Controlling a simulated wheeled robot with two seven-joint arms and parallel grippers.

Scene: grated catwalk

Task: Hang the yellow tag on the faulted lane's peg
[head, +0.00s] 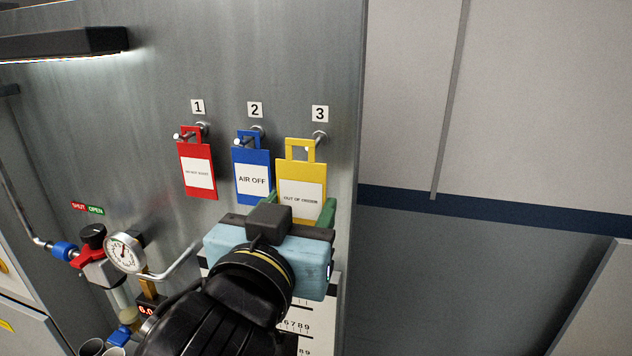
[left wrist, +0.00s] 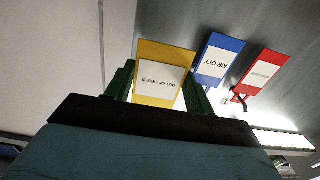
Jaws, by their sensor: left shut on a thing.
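The yellow tag (head: 300,151), with a white "OUT OF ORDER" label, is at the peg (head: 320,136) under number 3. Its square top opening is at the peg; I cannot tell whether the peg passes through it. My left gripper (head: 299,210) is shut on the lower part of the yellow tag, its green fingers on either side. The left wrist view also shows the yellow tag (left wrist: 163,54) between the green fingers (left wrist: 160,85). A red tag (head: 196,158) hangs at peg 1 and a blue "AIR OFF" tag (head: 252,164) at peg 2. My right gripper is not in view.
A pressure gauge (head: 123,253), a red-handled valve (head: 93,258) and a small red digital display (head: 147,309) are at the lower left. A lamp bar (head: 65,44) juts out at the upper left. The panel's right edge is just right of peg 3.

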